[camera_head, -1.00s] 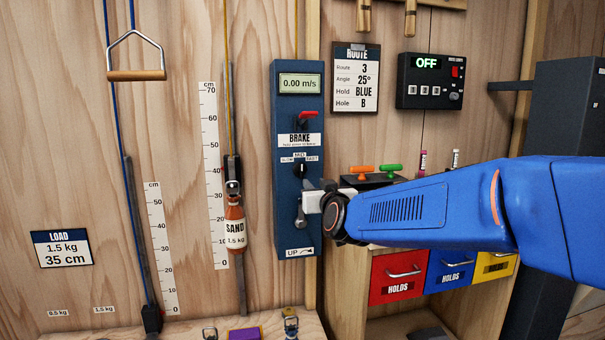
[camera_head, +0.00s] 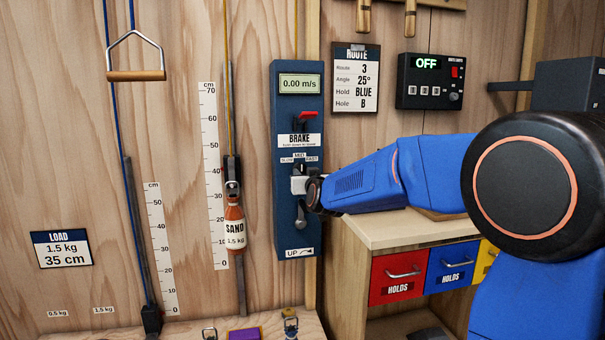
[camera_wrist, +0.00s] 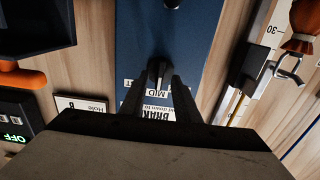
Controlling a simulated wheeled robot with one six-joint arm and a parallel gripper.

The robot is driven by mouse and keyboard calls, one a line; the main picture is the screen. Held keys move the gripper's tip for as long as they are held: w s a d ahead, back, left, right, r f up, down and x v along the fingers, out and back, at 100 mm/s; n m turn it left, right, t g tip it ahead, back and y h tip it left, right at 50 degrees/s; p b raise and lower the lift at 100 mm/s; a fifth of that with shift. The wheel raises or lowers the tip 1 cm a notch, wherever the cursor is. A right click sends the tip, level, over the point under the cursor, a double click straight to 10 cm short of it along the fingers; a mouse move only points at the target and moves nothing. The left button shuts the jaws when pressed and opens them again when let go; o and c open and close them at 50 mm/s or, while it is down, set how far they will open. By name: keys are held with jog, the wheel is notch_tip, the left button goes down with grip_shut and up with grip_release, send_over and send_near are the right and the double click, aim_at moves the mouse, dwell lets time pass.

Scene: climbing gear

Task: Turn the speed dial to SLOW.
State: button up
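The speed dial (camera_wrist: 157,72) is a small dark knob with a light pointer line on the blue winch panel (camera_head: 284,110). In the wrist view, which shows the panel upside down, the pointer line is toward the MID label. My gripper (camera_wrist: 158,84) is at the dial, with one dark finger on each side of it. A gap seems to show between the fingers and the knob. In the head view my gripper (camera_head: 299,185) covers the dial, below the SLOW, MID and FAST labels (camera_head: 300,158).
The red brake lever (camera_head: 307,115) is above the dial and the grey crank (camera_head: 301,214) just below. The display reads 0.00 m/s. A sand bottle (camera_head: 234,222) hangs at the left. A drawer cabinet (camera_head: 390,230) stands at the right, below my arm.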

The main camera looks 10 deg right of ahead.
aim_at(301, 171)
jog(key=shift+w, duration=1.1)
jog(key=shift+c, duration=0.6)
grip_shut()
jog(key=shift+n, duration=0.4)
jog(key=n, duration=0.3)
jog(key=shift+n, duration=0.4)
jog(key=n, duration=0.4)
jog(key=shift+a, duration=0.1)
jog(key=shift+n, duration=0.3)
